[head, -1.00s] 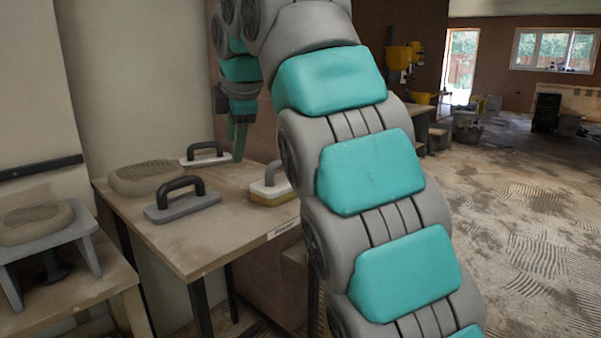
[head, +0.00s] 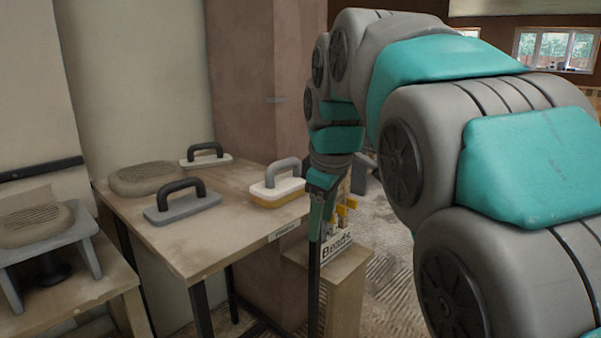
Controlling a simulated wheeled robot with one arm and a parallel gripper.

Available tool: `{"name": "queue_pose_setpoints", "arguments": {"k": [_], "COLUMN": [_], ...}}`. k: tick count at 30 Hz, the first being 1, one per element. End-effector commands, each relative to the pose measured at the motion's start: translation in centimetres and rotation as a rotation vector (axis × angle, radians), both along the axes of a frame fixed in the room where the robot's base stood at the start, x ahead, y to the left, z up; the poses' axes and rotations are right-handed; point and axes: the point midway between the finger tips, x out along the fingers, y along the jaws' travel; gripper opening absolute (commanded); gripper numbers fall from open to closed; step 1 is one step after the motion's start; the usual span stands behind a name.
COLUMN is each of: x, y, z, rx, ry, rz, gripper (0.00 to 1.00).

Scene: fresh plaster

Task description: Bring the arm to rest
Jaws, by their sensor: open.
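My gripper (head: 318,220) points down at the end of my grey and teal arm, in the middle of the head view. It is to the right of the wooden table's (head: 215,240) right edge and in front of a low stand with a "Beads" label. The fingers show edge-on, and I see nothing held between them. My arm arches in from the right side of the picture and hides much of the room there.
On the table are a grey float with a dark handle (head: 182,204), a white float with a dark handle (head: 206,157), a white-and-yellow float (head: 278,188) and a round textured pad (head: 146,178). The low stand (head: 345,275) holds yellow items. A side bench (head: 70,290) stands left.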

Motion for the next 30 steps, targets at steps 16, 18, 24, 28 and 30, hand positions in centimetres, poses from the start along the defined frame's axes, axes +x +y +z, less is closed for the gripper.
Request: {"name": "queue_pose_setpoints", "arguments": {"k": [16, 18, 24, 28, 30], "x": [-17.8, -20.4, -27.3, -29.8, -30.5], "y": [-9.2, -9.8, -10.9, -11.2, -11.2], "z": [-14.4, -16.2, -20.8, -22.5, -22.9], "rx": [0.049, 0.047, 0.027, 0.016, 0.012], "ry": [0.296, 0.326, 0.405, 0.429, 0.435], "rz": [-0.695, -0.775, -0.962, -1.031, -1.049], "gripper": [0.57, 0.57, 0.57, 0.57, 0.57]}}
